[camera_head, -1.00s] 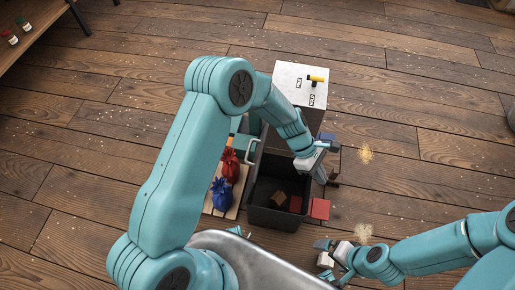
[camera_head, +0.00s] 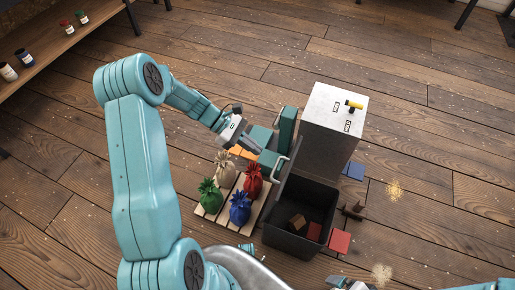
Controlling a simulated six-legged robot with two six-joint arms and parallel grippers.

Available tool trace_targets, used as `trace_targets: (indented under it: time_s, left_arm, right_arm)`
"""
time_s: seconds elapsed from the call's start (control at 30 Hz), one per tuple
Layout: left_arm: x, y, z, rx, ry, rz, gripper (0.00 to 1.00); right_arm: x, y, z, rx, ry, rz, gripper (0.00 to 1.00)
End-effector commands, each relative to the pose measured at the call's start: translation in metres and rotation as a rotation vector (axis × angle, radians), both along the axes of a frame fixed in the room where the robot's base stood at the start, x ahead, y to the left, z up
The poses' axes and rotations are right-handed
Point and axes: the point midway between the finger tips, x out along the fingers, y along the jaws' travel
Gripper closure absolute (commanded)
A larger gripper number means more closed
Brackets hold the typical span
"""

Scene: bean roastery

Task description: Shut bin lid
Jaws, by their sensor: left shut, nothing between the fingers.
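The dark grey bin (camera_head: 271,238) stands open on the floor, with a brown block (camera_head: 298,221) and something red inside. Its lid (camera_head: 289,172) stands up along the bin's left side, seen nearly edge-on, with a pale handle (camera_head: 280,168) on its outer left face. My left gripper (camera_head: 257,149) is shut and empty, above and to the left of the lid, seemingly apart from the handle. My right gripper (camera_head: 350,285) is only partly in view at the bottom edge; its fingers cannot be made out.
A pallet (camera_head: 228,219) with several coloured sacks stands left of the bin. A white-topped cabinet (camera_head: 335,105) with a yellow-handled switch stands behind it. Red (camera_head: 340,242) and blue (camera_head: 353,171) pieces lie to the right. A shelf (camera_head: 55,45) is at upper left.

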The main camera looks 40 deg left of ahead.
Motion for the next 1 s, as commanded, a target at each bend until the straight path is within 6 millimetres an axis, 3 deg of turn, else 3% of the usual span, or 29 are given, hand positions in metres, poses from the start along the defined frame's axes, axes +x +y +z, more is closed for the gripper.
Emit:
trace_targets:
  time_s: [0.3,0.5,1.0]
  left_arm:
    - [0.017,-0.057,-0.042,-0.002,0.003,-0.005,1.0]
    - [0.024,-0.079,-0.057,-0.002,0.002,-0.003,1.0]
    - [0.026,-0.087,-0.064,0.005,0.004,-0.001,1.0]
  right_arm:
    - [0.0,0.0,-0.017,0.0,0.0,0.0,0.0]
    - [0.0,0.0,-0.024,0.0,0.0,0.0,0.0]
    - [0.0,0.0,-0.026,0.0,0.0,0.0,0.0]
